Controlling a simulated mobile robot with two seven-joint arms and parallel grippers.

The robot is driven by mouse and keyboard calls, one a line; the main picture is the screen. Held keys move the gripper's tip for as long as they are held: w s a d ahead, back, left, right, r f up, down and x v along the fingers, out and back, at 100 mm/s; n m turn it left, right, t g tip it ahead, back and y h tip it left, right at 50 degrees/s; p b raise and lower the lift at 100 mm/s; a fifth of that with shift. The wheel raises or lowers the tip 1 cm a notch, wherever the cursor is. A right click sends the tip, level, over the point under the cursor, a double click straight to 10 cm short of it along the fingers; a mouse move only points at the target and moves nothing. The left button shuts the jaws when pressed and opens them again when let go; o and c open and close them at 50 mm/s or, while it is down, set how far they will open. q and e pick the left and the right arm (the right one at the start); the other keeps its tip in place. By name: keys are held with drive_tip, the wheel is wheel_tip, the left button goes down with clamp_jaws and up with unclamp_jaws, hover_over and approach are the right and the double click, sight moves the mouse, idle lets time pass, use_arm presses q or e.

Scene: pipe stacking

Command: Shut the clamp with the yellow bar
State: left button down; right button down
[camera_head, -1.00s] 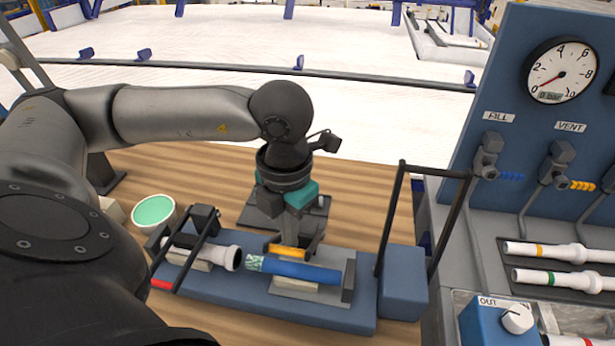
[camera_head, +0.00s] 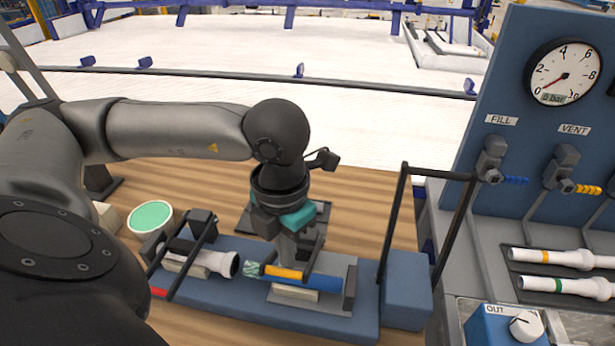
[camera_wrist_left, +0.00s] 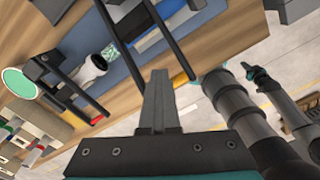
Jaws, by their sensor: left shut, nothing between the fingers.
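The right gripper is not in view.
A white pipe (camera_head: 218,262) lies at left in a clamp with a red bar end (camera_head: 158,292), apart from the blue pipe. A tall black frame (camera_head: 391,225) stands at right. A green-topped cup (camera_head: 150,217) is at left. The gauge panel (camera_head: 530,90) stands further right.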

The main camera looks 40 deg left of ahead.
use_arm(q)
drive_tip(key=shift+s+d, duration=0.2)
drive_tip(key=shift+s, duration=0.1)
